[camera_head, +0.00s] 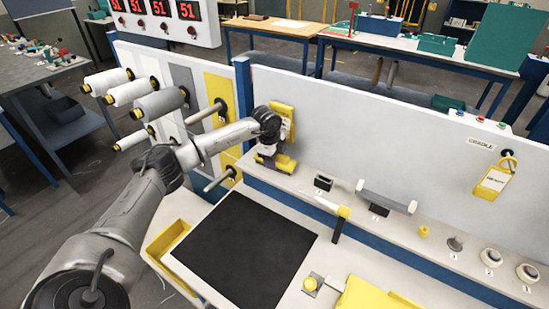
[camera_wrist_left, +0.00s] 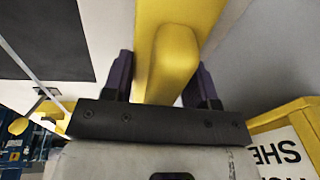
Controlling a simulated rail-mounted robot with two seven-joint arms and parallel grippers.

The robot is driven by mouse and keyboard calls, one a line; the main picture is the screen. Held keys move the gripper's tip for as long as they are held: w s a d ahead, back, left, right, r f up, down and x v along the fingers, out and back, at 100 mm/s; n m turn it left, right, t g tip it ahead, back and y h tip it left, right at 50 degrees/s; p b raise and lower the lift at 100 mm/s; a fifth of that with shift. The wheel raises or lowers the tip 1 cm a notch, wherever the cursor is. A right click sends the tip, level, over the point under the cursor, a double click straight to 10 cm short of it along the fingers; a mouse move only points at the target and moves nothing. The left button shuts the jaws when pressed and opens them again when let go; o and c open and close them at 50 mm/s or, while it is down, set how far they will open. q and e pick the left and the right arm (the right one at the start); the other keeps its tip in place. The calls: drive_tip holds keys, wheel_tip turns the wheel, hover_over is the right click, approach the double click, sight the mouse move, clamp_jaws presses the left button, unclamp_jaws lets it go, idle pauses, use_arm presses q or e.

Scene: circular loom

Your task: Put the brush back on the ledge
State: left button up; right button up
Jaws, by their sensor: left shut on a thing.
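My left gripper (camera_head: 268,150) is at the white back wall, above the left end of the ledge (camera_head: 303,174). It is shut on a yellow piece, which looks like the brush (camera_head: 284,163). In the left wrist view, the brush's rounded yellow handle (camera_wrist_left: 170,62) stands between the two dark purple fingers (camera_wrist_left: 162,85). The gripper hides part of the brush in the head view, and I cannot tell whether it touches the ledge. My right gripper is not in view.
A black holder (camera_head: 323,183), a grey roller (camera_head: 386,197) and a yellow-collared tool (camera_head: 341,212) stand along the ledge to the right. A black mat (camera_head: 243,252) lies in front. Spools (camera_head: 158,104) project at the left. A yellow tag (camera_head: 492,182) hangs at right.

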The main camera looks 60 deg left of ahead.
use_arm(q)
drive_tip(key=o, duration=1)
drive_tip(key=shift+f+b, duration=0.3)
drive_tip(key=shift+b, duration=0.3)
drive_tip(key=r, duration=0.4)
drive_tip(key=s+r+p, duration=0.1)
drive_tip(key=r, duration=0.3)
drive_tip(key=r+p, duration=0.1)
drive_tip(key=r, duration=0.3)
drive_tip(key=shift+s+a, duration=0.25)
drive_tip(key=shift+s, duration=0.1)
drive_tip(key=shift+s+r, duration=0.2)
drive_tip(key=shift+r, duration=0.8)
